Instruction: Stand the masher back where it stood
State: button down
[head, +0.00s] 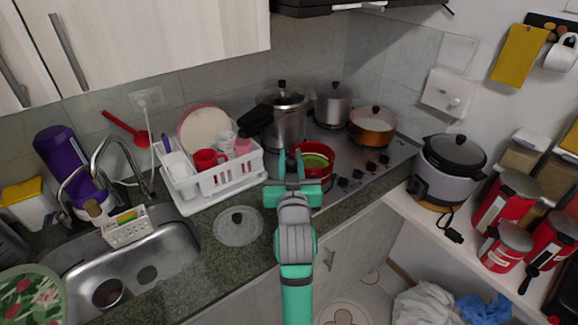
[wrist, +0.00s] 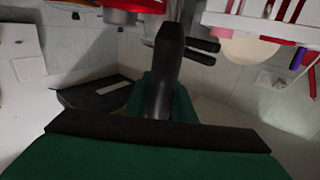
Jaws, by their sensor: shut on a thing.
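My gripper (head: 291,160) is in the middle of the head view, in front of the stove and beside the red pan. In the wrist view it is shut on a long dark handle (wrist: 168,65), which I take to be the masher's. The handle runs away from the fingers toward shiny metal at the top. The masher's head cannot be made out, and in the head view my gripper and arm hide most of what it holds. The spot where the masher stood cannot be told from these views.
A red pan (head: 325,172) with green contents, a pressure cooker (head: 289,122) and a copper pot (head: 372,130) are on the stove. A white dish rack (head: 232,177) stands left of my gripper. A glass lid (head: 238,228) lies on the counter near the sink (head: 165,265).

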jog(key=shift+f, duration=1.55)
jog(key=c, duration=1.5)
grip_release()
